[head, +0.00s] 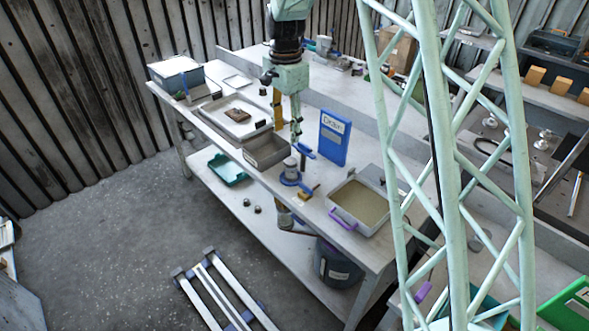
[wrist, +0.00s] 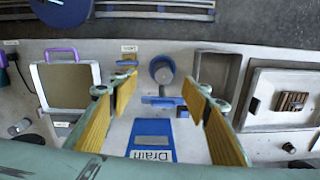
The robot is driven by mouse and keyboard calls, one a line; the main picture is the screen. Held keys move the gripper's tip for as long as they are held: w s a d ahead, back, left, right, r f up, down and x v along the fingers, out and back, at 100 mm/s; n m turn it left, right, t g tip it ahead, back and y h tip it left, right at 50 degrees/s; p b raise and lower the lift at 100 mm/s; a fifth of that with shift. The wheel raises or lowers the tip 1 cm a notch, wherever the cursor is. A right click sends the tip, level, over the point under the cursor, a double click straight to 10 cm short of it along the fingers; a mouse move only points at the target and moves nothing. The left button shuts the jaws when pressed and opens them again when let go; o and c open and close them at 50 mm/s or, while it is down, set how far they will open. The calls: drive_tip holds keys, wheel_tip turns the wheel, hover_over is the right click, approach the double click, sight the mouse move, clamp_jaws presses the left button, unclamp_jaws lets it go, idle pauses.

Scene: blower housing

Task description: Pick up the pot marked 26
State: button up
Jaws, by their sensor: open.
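A grey cylindrical pot (head: 290,166) stands upright in a blue ring-shaped base near the front edge of the workbench. It also shows in the wrist view (wrist: 162,70), top centre, beyond my fingertips. I cannot read a 26 on it. My gripper (head: 287,120) points down above the bench, its yellow-padded fingers spread wide and empty. In the wrist view my gripper (wrist: 158,90) has one finger on each side of the picture's middle, apart from the pot.
A blue sign reading "Drain" (head: 335,137) stands close by the pot. A grey open bin (head: 266,150) is to its left; a sand-filled tray with a purple handle (head: 358,203) is to its right.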

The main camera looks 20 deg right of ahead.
drive_tip(key=m, duration=0.1)
hover_over(290, 161)
drive_tip(key=f, duration=0.5)
drive_tip(key=shift+a, duration=0.25)
wheel_tip(290, 161, down, 8)
drive_tip(key=shift+f, duration=0.3)
idle(0.6)
drive_tip(key=shift+d+f+p, duration=0.2)
drive_tip(key=shift+f+p, duration=0.2)
drive_tip(key=shift+f, duration=2.15)
drive_tip(key=c, duration=1.1)
